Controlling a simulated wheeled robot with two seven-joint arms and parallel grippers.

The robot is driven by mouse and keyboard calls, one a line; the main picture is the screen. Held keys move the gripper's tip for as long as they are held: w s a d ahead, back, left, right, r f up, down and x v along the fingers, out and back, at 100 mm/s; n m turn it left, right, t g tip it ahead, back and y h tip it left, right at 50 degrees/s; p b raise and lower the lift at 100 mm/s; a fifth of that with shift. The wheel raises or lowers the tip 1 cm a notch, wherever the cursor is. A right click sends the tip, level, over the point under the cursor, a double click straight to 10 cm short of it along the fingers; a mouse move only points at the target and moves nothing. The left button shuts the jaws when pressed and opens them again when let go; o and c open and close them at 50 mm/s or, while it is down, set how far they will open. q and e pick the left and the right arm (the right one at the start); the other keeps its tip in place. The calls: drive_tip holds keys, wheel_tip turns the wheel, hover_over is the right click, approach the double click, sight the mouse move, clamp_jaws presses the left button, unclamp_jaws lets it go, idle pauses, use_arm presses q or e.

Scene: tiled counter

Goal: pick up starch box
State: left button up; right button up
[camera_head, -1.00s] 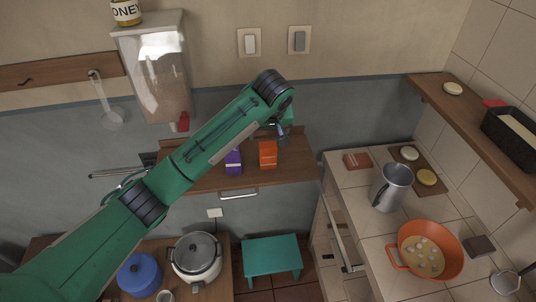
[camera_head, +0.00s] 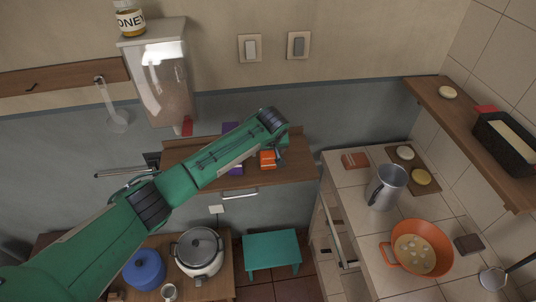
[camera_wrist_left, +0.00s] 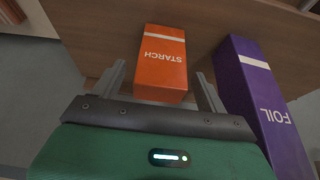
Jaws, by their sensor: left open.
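The orange starch box (camera_wrist_left: 162,63) stands on the wooden shelf in the left wrist view, its label upside down. It also shows in the head view (camera_head: 268,160), partly behind my arm. My left gripper (camera_wrist_left: 162,84) is open, with one finger on each side of the near part of the box; whether the fingers touch it I cannot tell. In the head view the left gripper (camera_head: 280,151) is mostly hidden by its own arm. My right gripper is in neither view.
A purple foil box (camera_wrist_left: 262,100) stands close beside the gripper's right finger. The wooden shelf (camera_head: 292,172) has bare room right of the starch box. A teal stool (camera_head: 271,250), a white cooker (camera_head: 198,255) and a blue pot (camera_head: 144,269) are below.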

use_arm(q)
drive_tip(key=c, duration=1.1)
